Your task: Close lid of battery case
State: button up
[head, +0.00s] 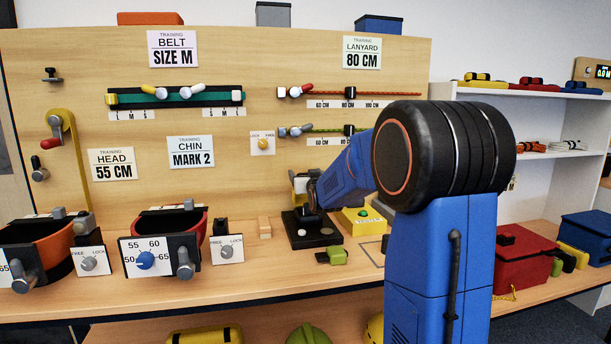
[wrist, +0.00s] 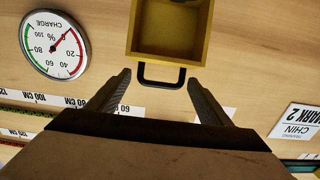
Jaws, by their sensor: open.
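A yellow open-topped box (wrist: 207,30), which looks like the battery case or its lid, is at the top of the wrist view. Its inside looks empty in the part that shows, and its upper part is cut off. A black loop handle (wrist: 160,84) sticks out from its near edge. My gripper (wrist: 158,85) is open, with one finger on each side of the handle and nothing gripped. I cannot tell whether either finger touches it. In the head view my gripper (head: 308,190) is at a small yellow and black object (head: 300,180) above a black base (head: 303,238); my arm partly hides it.
A yellow box with a green button (head: 362,218) and a green block (head: 338,257) sit close to the black base. A lock panel (head: 228,249) stands to the left. A charge gauge (wrist: 54,44) is on the wooden board behind. A red case (head: 522,262) is at right.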

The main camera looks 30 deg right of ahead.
jog(key=shift+w, duration=0.25)
jog(key=c, duration=1.5)
jog(key=shift+v, duration=1.35)
jog(key=shift+s+a+f, duration=0.15)
jog(key=shift+s+f, duration=0.15)
jog(key=shift+s, duration=0.3)
jog(key=shift+s+a+f, duration=0.15)
jog(key=shift+s+f, duration=0.2)
jog(key=shift+s, duration=0.2)
jog(key=shift+s+a+f, duration=0.2)
jog(key=shift+s+f, duration=0.1)
jog(key=shift+s, duration=0.3)
jog(key=o, duration=1.5)
